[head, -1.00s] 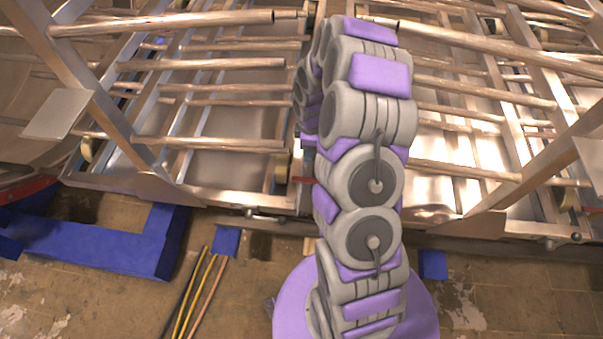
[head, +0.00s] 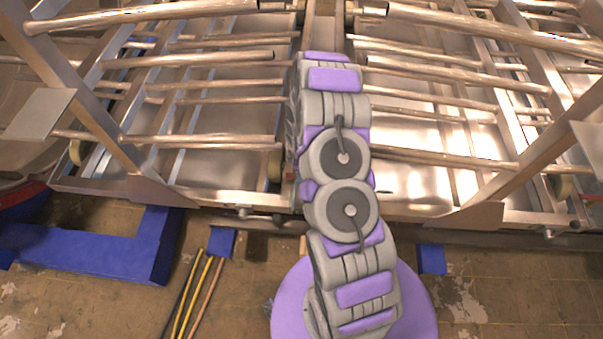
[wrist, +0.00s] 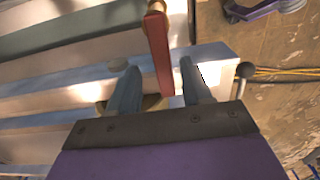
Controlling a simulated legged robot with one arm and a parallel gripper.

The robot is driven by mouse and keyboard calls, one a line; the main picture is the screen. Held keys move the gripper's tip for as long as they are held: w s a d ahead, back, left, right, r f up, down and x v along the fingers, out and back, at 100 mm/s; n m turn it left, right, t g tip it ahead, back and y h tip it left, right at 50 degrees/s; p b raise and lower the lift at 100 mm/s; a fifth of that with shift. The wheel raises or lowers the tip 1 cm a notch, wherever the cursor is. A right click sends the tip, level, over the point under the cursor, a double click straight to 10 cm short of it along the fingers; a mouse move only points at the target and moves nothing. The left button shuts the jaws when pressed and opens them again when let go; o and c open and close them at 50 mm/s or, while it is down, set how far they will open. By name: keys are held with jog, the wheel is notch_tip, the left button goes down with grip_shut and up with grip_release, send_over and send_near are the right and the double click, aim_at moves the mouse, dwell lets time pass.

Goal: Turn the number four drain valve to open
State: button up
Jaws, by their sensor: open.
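In the wrist view a red bar-shaped handle (wrist: 160,52) reaches down from the top, and its lower end lies between my fingers as seen from this camera. My gripper (wrist: 157,77) is open, one finger on each side of the handle's line. I cannot tell whether either finger touches it. No number shows, so I cannot tell if this is valve four. In the head view my arm hides my gripper. A small red piece (head: 291,177) shows at the arm's left edge, by the frame's lower rail.
A rod with a dark ball knob (wrist: 243,72) stands right of my fingers. In the head view, metal frames with copper-coloured pipes (head: 200,142) fill the back. A blue floor beam (head: 85,248) and several thin hoses (head: 198,292) lie at left. Brown floor (head: 520,295) is open at right.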

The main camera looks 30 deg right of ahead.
jog(key=shift+a+f, duration=0.2)
jog(key=shift+f, duration=0.3)
jog(key=shift+a+f, duration=0.15)
jog(key=shift+f, duration=0.35)
jog(key=shift+d, duration=0.15)
jog(key=shift+d, duration=0.1)
jog(key=shift+c, duration=1.2)
grip_shut()
